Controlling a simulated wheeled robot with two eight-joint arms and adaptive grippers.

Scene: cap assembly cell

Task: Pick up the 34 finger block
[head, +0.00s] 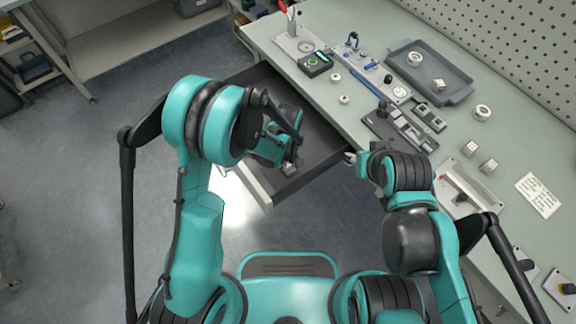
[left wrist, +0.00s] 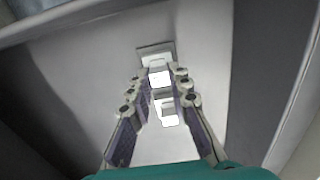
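A pale block (left wrist: 155,58) with a wide far end and bright openings lies on the drawer floor in the left wrist view. I cannot read any number on it. My left gripper (left wrist: 160,78) points down into the drawer, its two fingers apart, one on each side of the block. Whether the fingers touch it is unclear. In the head view my left gripper (head: 290,168) is low in the open drawer, and the block is hidden or too small to make out. My right gripper (head: 352,159) is at the table's front edge, mostly hidden by its arm; its opening is unclear.
The open dark drawer (head: 318,150) has walls close around my left gripper. The table (head: 368,78) carries a grey tray (head: 425,72), a dark fixture (head: 398,128), a green-button box (head: 315,64) and several pale rings and blocks. Floor at left is clear.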

